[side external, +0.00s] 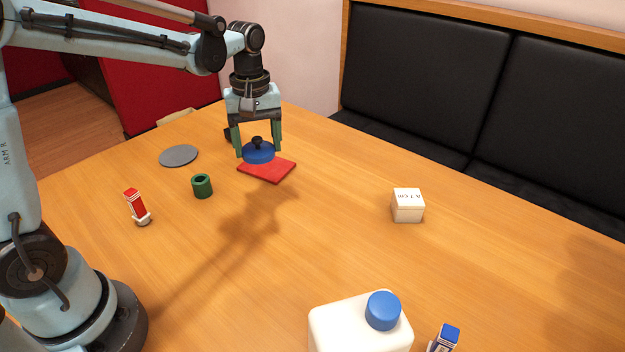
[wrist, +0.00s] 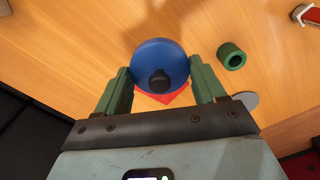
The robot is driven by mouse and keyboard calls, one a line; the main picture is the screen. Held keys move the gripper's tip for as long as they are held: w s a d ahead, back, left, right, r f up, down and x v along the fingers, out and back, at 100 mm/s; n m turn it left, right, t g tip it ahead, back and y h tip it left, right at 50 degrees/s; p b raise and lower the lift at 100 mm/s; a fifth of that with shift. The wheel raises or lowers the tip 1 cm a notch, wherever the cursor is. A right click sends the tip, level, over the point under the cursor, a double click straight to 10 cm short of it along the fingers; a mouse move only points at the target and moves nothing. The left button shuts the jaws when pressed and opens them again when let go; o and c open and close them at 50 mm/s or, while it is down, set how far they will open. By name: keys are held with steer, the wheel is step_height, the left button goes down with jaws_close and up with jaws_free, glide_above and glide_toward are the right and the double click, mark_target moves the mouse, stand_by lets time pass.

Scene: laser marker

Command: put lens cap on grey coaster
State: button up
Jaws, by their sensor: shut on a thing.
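The lens cap (side external: 258,154) is a round blue disc with a black knob. It also shows in the wrist view (wrist: 155,53), between my two green fingers. My gripper (side external: 259,152) is shut on it, one finger at each side. The cap is over the red square coaster (side external: 268,172); I cannot tell whether it touches it. The grey coaster (side external: 179,156) is a flat round disc lying bare on the table, left of my gripper in the side view. Part of it shows at the right in the wrist view (wrist: 247,99).
A green hollow cylinder (side external: 202,186) stands near the grey coaster. A white box (side external: 407,206) is at the right, and a white jug (side external: 360,327) with a blue lid is in front. The middle of the table is clear.

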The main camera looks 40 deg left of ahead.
steer(key=s+a+n, duration=0.1)
steer(key=a+n, duration=0.6)
steer(key=a, duration=1.2)
glide_above(178, 154)
steer(key=f, duration=0.6)
steer(key=shift+d+f, duration=0.2)
steer(key=shift+f, duration=0.1)
steer(key=shift+a+f, duration=0.15)
steer(key=shift+a, duration=0.05)
steer(key=shift+f, duration=2)
steer(key=shift+f, duration=0.15)
steer(key=o, duration=1)
